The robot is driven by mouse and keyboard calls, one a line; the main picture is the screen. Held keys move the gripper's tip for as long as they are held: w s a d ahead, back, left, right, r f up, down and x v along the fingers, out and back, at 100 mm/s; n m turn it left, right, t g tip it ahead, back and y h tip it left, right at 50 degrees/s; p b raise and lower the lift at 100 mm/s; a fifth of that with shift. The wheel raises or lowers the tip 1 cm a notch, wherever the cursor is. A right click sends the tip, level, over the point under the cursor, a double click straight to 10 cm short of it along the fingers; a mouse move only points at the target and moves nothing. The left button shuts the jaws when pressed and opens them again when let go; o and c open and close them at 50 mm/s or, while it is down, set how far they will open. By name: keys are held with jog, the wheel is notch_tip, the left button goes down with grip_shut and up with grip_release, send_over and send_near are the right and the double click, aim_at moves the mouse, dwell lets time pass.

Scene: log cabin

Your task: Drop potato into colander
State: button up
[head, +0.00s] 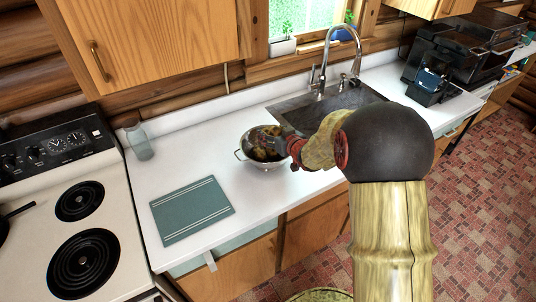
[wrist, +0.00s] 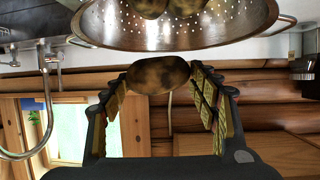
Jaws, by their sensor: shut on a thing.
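A silver perforated colander (head: 245,158) with side handles stands on the white counter, left of the sink. It also shows at the top of the wrist view (wrist: 190,32), which is upside down. Brown potatoes lie in the colander; two show in part in the wrist view (wrist: 152,7). My gripper (wrist: 160,82) is shut on one brown, mottled potato (wrist: 158,74), held between its two ridged fingers. The held potato is at or just above the colander's rim. In the head view my gripper (head: 277,143) reaches over the colander's right side and partly hides its contents.
A teal cutting board (head: 191,210) lies at the counter's front left. A glass bottle (head: 139,139) stands near the stove (head: 75,215). The sink (head: 345,100) and its faucet (head: 328,55) are behind and right. Bare counter lies left of the colander.

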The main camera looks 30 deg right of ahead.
jog(key=shift+f+b, duration=1.2)
jog(key=shift+f, duration=0.55)
jog(key=o, duration=1.2)
jog(key=shift+c, duration=0.2)
jog(key=shift+o, duration=0.5)
jog(key=shift+s, duration=0.1)
jog(key=v, duration=1.2)
jog(key=shift+a, duration=0.1)
